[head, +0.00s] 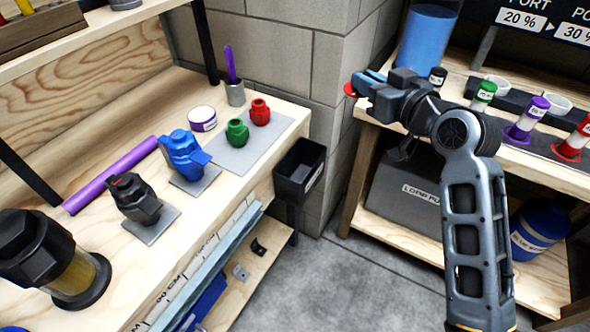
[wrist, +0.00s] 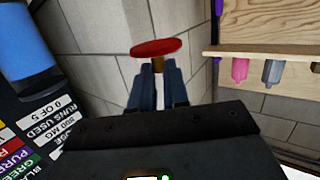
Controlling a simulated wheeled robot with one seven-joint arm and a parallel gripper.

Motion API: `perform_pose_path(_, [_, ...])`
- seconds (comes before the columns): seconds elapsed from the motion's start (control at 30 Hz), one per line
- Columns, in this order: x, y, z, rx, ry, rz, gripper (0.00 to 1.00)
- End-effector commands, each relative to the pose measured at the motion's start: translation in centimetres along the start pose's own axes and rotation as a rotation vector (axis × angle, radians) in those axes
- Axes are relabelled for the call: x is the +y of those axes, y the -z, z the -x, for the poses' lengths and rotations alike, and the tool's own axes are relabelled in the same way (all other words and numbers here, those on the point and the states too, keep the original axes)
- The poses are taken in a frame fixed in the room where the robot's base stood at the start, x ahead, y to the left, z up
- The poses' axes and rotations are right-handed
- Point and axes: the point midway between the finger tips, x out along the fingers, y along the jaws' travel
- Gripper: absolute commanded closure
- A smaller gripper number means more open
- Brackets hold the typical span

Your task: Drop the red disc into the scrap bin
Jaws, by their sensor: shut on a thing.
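The red disc (wrist: 157,47) is at the tips of my gripper (wrist: 158,78) in the wrist view, with a small brownish stem below it between the fingers. The fingers are shut on it. In the head view the red disc (head: 351,90) shows at the left end of my gripper (head: 368,84), held in the air by the front left corner of the right bench. The scrap bin is probably the black open box (head: 300,170) at the end of the left bench; its label is unreadable. The disc is above and to the right of that box, apart from it.
The left bench (head: 262,95) carries a blue fitting (head: 184,154), a black fitting (head: 135,198), green and red caps, and a purple tube (head: 112,175). The right bench (head: 455,90) holds several coloured-cap vials and a blue container (head: 427,40). Open floor (head: 350,275) lies between them.

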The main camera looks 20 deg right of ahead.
Motion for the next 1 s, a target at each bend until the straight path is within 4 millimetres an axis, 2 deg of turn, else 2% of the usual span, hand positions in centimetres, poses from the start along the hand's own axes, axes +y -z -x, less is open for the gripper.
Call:
perform_pose_path(0.5, [-0.1, -0.1, -0.1, 0.000, 0.000, -0.001, 1.00])
perform_pose_path(0.63, [-0.8, -0.5, -1.2, 0.000, 0.007, -0.006, 1.00])
perform_pose_path(0.77, [-2.3, -2.1, -3.6, 0.000, 0.015, -0.012, 1.00])
perform_pose_path(0.9, [-4.4, -4.7, -5.9, 0.001, 0.015, -0.013, 1.00])
perform_pose_path(1.0, [-5.7, -6.5, -6.9, 0.000, 0.010, -0.009, 1.00])
